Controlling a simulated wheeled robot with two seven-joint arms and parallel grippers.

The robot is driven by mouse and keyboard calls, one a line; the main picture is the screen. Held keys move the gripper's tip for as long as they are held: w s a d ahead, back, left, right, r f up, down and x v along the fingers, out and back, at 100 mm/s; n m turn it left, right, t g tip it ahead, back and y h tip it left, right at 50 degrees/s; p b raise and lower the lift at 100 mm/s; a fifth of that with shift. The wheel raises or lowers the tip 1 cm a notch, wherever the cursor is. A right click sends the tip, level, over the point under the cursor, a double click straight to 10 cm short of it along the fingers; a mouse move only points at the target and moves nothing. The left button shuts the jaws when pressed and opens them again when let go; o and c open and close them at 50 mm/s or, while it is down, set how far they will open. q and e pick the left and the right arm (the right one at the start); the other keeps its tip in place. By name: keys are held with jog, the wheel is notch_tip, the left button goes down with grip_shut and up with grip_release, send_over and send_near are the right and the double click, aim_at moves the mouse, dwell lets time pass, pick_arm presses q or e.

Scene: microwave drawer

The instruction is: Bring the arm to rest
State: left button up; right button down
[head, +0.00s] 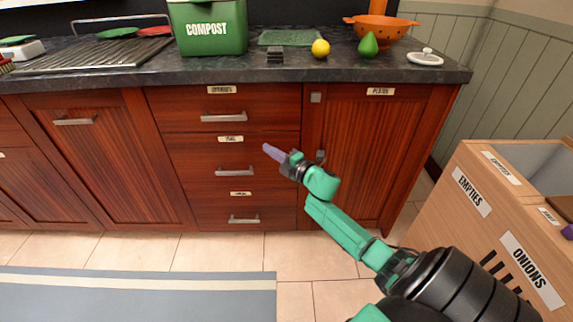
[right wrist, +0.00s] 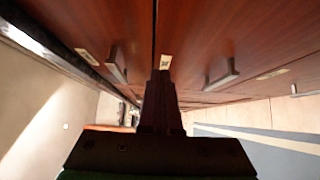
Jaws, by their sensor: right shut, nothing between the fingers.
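My right gripper (head: 273,153) is shut and empty in the head view, in front of the wooden drawer stack. The right arm (head: 340,228) reaches up and left from the lower right corner, bent at several joints. In the right wrist view the shut gripper (right wrist: 161,90) points along the cabinet fronts, with drawer handles on either side of it. Whether its tip touches a drawer front cannot be told. My left gripper is out of view.
The dark counter (head: 130,70) carries a green compost bin (head: 208,28), fruit and a colander (head: 380,27). A wooden bin box (head: 455,215) stands at the right.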

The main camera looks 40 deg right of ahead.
jog(key=s, duration=0.7)
jog(key=s+d+f+m+g+h+p, duration=0.15)
jog(key=s+f+m+g+p, duration=0.35)
jog(key=f, duration=0.5)
jog(key=s+a+f+m+g+h+p, duration=0.1)
jog(key=s+f+m+g+h+p, duration=0.1)
jog(key=s+f+m+p, duration=0.45)
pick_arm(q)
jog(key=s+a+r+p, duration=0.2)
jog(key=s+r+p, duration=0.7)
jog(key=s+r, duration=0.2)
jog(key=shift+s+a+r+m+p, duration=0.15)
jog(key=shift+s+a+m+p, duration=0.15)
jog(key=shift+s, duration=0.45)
pick_arm(e)
jog(key=s+a+f+m+g, duration=0.2)
jog(key=s+a+f+g, duration=0.1)
jog(key=s, duration=0.7)
jog(key=s+a+f+m+g, duration=0.1)
jog(key=s+a+f+g, duration=0.2)
jog(key=s, duration=0.7)
jog(key=s+a+f+m+g, duration=0.2)
jog(key=s+a+f, duration=0.4)
jog(key=s, duration=0.4)
jog(key=shift+f+m+g+y, duration=0.35)
jog(key=shift+g+y, duration=0.1)
jog(key=shift+g, duration=0.45)
jog(key=shift+r, duration=0.1)
